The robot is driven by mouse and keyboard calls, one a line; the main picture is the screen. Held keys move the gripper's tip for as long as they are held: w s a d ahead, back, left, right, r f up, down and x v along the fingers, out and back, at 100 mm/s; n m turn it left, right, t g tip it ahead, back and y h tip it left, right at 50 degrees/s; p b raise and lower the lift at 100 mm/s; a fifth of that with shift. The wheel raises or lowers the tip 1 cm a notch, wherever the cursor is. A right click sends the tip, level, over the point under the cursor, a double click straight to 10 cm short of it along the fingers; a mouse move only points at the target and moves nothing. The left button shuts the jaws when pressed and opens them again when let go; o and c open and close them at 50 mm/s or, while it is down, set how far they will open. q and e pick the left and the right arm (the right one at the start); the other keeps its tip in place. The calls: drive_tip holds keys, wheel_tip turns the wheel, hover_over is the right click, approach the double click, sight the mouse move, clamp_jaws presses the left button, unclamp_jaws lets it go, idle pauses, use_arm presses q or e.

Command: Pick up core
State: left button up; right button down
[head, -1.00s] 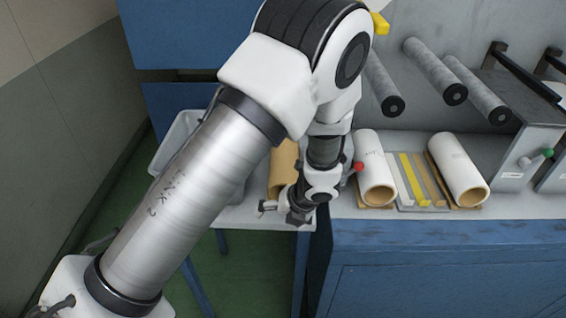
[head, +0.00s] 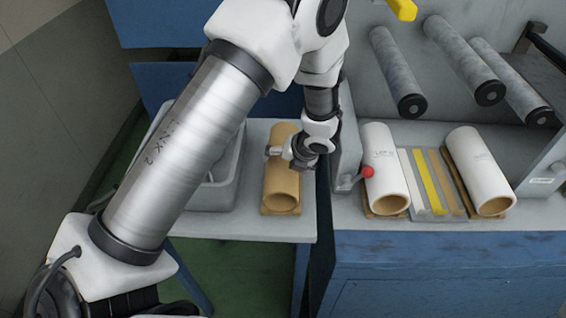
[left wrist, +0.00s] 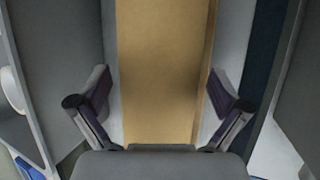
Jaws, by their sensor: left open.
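The core (head: 283,182) is a tan cardboard tube lying on a thin brown board on the small side table, its open end toward me. It also fills the middle of the left wrist view (left wrist: 163,75). My left gripper (head: 287,153) is over the core, and its wrist hides part of the tube's right side. In the left wrist view the two fingers (left wrist: 162,100) are spread, one on each side of the core, with nothing held. I cannot tell how far above the core the fingertips are. My right gripper is not in view.
A grey bin (head: 212,190) stands left of the core. A grey upright panel with a red knob (head: 367,172) is close on the right. Two white rolls (head: 384,165) (head: 478,170) and flat strips (head: 430,182) lie on the blue bench. Grey rollers (head: 397,72) stick out above.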

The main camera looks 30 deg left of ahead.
use_arm(q)
drive_tip(key=shift+x, duration=1.05)
drive_tip(key=shift+d+r, duration=0.15)
drive_tip(key=shift+r, duration=0.15)
drive_tip(key=shift+c, duration=1.1)
drive_tip(key=c, duration=0.8)
drive_tip(key=shift+c, duration=0.2)
